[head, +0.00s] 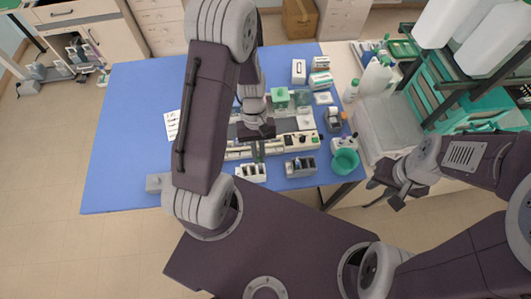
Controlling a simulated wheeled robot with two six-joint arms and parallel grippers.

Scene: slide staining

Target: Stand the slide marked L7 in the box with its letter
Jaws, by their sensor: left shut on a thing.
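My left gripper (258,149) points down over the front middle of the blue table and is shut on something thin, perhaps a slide. The thing is too small to make out, and no L7 mark can be read. Just below the fingers is a small white slotted box (251,173); I cannot tell whether the held thing touches it. A grey slotted box (300,166) stands to its right. No letters on the boxes can be read. My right gripper (385,195) is off the table's right side, its fingers apart and empty.
A white staining station (292,144) lies behind the boxes, partly hidden by my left arm. A green cup (345,161) stands at the right edge. A grey block (156,183) is at the front left. The blue table (125,130) is clear at left.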

